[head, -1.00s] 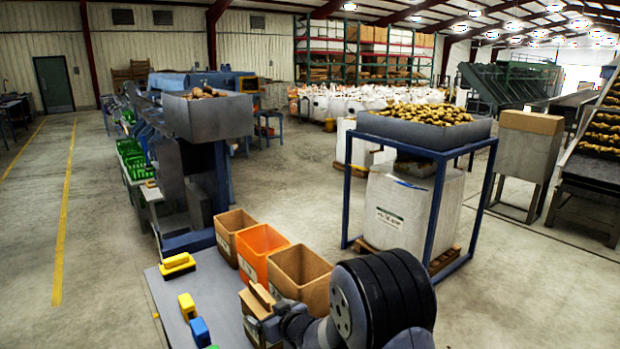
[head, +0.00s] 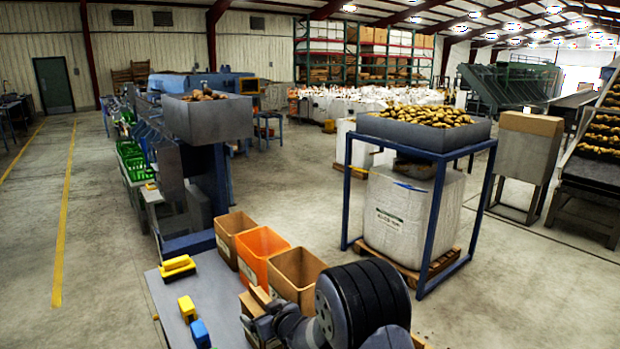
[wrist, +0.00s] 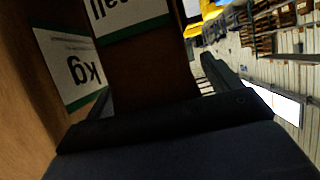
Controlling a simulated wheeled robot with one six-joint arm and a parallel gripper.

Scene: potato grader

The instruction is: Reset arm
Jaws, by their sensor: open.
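My arm (head: 365,305) reaches in from the bottom of the head view. Its wrist end is low, beside a small brown box (head: 250,303) at the right edge of the grey table. My gripper (wrist: 165,115) shows as dark parts across the wrist view and is open. Its fingertips are hard to make out, and I see nothing held in it. Brown box walls with white and green labels (wrist: 75,70) fill the left of the wrist view, very close and upside down.
An orange bin (head: 262,252) stands between two brown boxes just beyond the table (head: 215,295). A yellow block (head: 187,308), a blue block (head: 200,333) and a yellow-black tool (head: 178,266) lie on the table. A blue stand (head: 345,190) is behind; open floor lies left.

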